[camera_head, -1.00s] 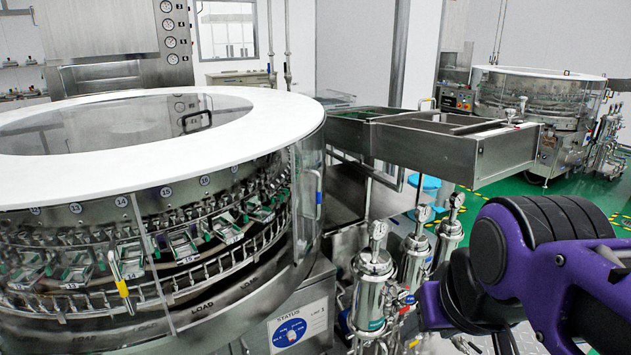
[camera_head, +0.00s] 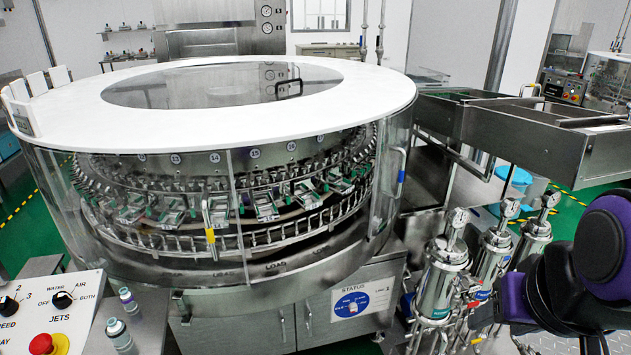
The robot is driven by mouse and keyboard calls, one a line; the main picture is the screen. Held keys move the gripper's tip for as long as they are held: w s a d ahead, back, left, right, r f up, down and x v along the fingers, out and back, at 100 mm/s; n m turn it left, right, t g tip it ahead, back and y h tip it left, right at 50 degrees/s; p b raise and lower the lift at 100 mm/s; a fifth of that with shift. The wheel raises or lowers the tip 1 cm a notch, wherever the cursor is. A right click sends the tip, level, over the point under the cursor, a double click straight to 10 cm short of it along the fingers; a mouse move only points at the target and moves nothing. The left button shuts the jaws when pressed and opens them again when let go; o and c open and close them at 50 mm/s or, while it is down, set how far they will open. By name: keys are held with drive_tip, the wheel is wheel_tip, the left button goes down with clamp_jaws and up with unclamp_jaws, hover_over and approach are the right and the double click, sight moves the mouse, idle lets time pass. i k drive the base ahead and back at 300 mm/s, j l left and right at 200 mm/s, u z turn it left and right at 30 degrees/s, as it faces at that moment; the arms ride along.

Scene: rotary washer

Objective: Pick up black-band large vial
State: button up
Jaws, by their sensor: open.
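Two small vials stand on a steel surface at the lower left of the head view, beside the control panel. My purple and black arm shows at the lower right, far across the picture from the vials. I cannot see the fingers of my gripper in this view.
The round rotary washer (camera_head: 250,190) with a white top ring fills the middle. A control panel (camera_head: 45,310) with a red button is at lower left. Steel filter housings (camera_head: 445,265) stand before my arm. A steel chute (camera_head: 530,130) juts out at right.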

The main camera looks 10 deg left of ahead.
sight(116, 330)
drive_tip(key=u, duration=2.7)
drive_tip(key=l+u, duration=0.1)
drive_tip(key=u, duration=0.6)
drive_tip(key=k+l+u, duration=0.1)
drive_tip(key=u, duration=0.3)
drive_tip(key=k+z, duration=0.3)
drive_tip(key=k, duration=0.35)
drive_tip(key=k+j+z, duration=0.15)
drive_tip(key=k, duration=0.15)
drive_tip(key=k+z, duration=0.15)
drive_tip(key=k, duration=0.2)
drive_tip(key=i+l+u, duration=0.2)
drive_tip(key=i, duration=0.2)
drive_tip(key=i+l+u, duration=0.2)
drive_tip(key=i, duration=0.2)
drive_tip(key=i+l+u, duration=0.2)
drive_tip(key=i, duration=0.15)
